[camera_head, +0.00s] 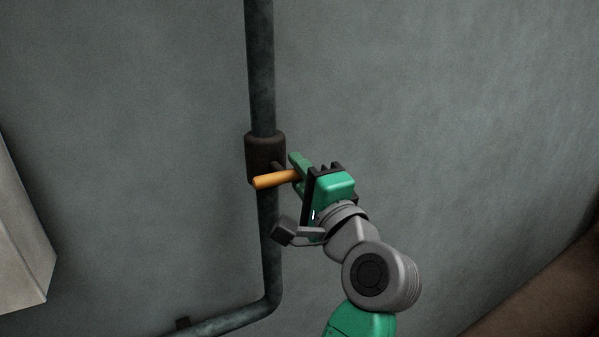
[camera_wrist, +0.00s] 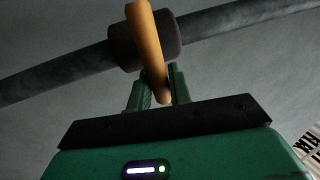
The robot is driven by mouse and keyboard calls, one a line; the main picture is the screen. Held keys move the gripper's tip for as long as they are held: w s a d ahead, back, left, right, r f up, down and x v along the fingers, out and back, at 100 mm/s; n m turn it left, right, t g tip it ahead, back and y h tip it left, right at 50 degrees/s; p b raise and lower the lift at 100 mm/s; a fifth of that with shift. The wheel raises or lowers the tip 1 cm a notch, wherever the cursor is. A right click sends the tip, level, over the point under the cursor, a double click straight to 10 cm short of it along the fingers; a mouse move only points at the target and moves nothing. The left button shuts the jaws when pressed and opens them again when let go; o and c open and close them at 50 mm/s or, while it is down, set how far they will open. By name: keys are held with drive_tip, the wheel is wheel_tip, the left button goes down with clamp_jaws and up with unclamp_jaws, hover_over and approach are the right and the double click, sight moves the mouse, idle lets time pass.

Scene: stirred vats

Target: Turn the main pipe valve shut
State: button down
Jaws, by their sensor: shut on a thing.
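The valve has a dark brown body (camera_head: 265,152) around a vertical grey pipe (camera_head: 261,70). An orange lever handle (camera_head: 272,180) lies across the pipe, close to level, its right end slightly higher in the head view. My gripper (camera_head: 297,172) reaches in from the right, its green fingers shut on the right part of the handle. In the wrist view the handle (camera_wrist: 147,45) runs down in front of the valve body (camera_wrist: 124,48) to between my gripper's fingers (camera_wrist: 162,88). The exact finger contact is partly hidden behind the handle.
A pale box (camera_head: 22,240) stands at the left edge. A brown surface (camera_head: 540,295) is at lower right. The wall (camera_head: 450,110) right of the pipe is bare.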

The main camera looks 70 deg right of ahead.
drive_tip(key=c, duration=1.3)
unclamp_jaws()
drive_tip(key=shift+c, duration=0.2)
drive_tip(key=shift+s, duration=0.1)
drive_tip(key=b+v, duration=0.2)
drive_tip(key=v, duration=0.5)
drive_tip(key=shift+s+a+f, duration=0.15)
drive_tip(key=shift+s+a, duration=0.05)
drive_tip(key=shift+a, duration=0.1)
